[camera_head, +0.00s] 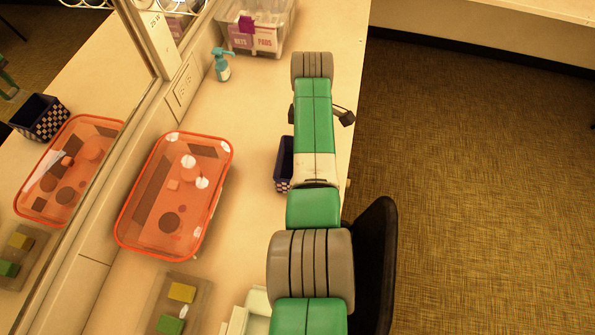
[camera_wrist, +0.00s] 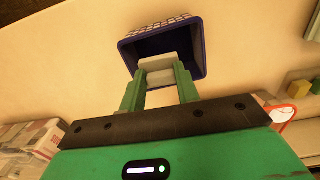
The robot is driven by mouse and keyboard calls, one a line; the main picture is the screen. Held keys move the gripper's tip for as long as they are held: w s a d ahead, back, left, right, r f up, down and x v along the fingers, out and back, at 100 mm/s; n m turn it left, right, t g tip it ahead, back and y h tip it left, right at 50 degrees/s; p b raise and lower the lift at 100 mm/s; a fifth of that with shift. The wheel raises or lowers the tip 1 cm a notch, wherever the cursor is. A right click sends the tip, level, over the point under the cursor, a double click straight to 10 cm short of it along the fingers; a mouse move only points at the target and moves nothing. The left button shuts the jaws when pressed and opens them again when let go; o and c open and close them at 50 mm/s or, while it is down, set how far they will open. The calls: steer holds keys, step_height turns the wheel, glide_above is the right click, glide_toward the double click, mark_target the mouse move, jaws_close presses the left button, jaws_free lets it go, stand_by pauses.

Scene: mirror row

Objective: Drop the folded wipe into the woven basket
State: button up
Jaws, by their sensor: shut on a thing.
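The woven basket (camera_head: 284,165) is dark blue with a checkered side. In the head view it stands on the counter, mostly hidden behind my arm. In the wrist view the basket (camera_wrist: 198,40) shows its dark open mouth just beyond my fingertips. My gripper (camera_wrist: 159,74) has green fingers shut on the folded wipe (camera_wrist: 160,78), a small pale grey block. The wipe overlaps the basket's opening in the wrist view; I cannot tell whether it is above the rim or inside. My fingers are hidden in the head view.
An orange tray (camera_head: 120,225) with several items lies on the counter left of my arm. A teal pump bottle (camera_head: 221,66) and a clear bin (camera_head: 258,38) stand farther back. Yellow (camera_head: 181,292) and green (camera_head: 170,324) blocks are in front. A mirror (camera_head: 95,110) lines the left. A black chair (camera_head: 378,265) stands right.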

steer(key=shift+f, duration=0.1)
steer(key=o, duration=1)
steer(key=shift+o, duration=0.2)
step_height(320, 180, up, 8)
steer(key=shift+f+p, duration=0.1)
steer(key=shift+p, duration=0.25)
